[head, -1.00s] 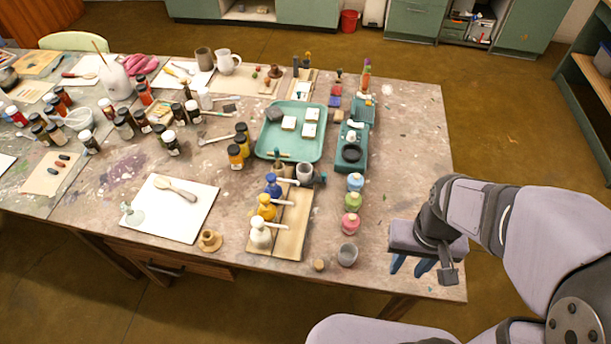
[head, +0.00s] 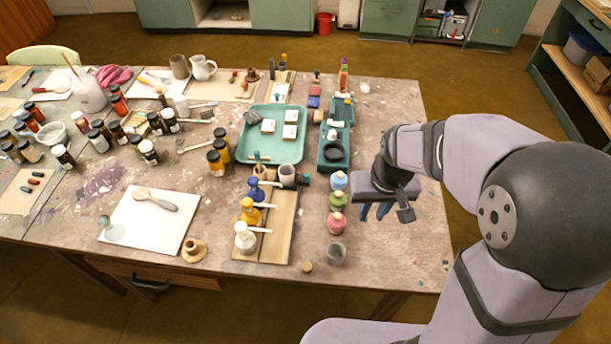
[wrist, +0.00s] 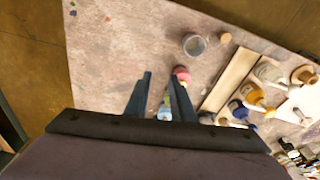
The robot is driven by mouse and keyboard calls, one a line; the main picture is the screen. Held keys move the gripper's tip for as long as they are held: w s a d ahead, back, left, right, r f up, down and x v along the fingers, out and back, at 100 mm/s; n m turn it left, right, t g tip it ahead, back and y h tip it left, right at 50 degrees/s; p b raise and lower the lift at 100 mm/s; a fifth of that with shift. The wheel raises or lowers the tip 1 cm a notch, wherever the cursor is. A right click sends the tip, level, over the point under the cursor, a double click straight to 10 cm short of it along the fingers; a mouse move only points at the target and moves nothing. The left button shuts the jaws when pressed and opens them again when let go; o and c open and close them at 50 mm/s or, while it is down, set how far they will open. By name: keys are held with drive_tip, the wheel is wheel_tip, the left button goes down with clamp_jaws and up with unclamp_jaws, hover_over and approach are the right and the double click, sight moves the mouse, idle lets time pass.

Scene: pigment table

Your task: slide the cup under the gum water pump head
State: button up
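A small grey cup (head: 336,254) stands on the table near its front edge, in front of the pink bottle. It also shows in the wrist view (wrist: 194,45). Three pump bottles line the wooden board (head: 280,228): blue (head: 257,189), yellow (head: 250,212) and white (head: 244,238), with white spouts pointing right. I cannot tell which holds gum water. My gripper (head: 375,211) is open and empty above the table, right of the coloured bottles, its blue fingers pointing down.
Blue, green and pink bottles (head: 337,223) stand in a row between my gripper and the pump board. A cork-like stub (head: 306,267) lies left of the front cup. A teal tray (head: 300,148) is behind. The table's right front corner is clear.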

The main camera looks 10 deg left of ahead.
drive_tip(key=w+a+f+n+t+b, duration=0.1)
drive_tip(key=w+a+f+b, duration=0.1)
drive_tip(key=w+a, duration=0.5)
drive_tip(key=n+t+y+b, duration=0.1)
drive_tip(key=n+t+y, duration=0.1)
approach(307, 174)
drive_tip(key=shift+p+x, duration=0.8)
drive_tip(key=shift+x, duration=3)
drive_tip(key=shift+s, duration=0.1)
drive_tip(key=shift+c, duration=0.5)
clamp_jaws()
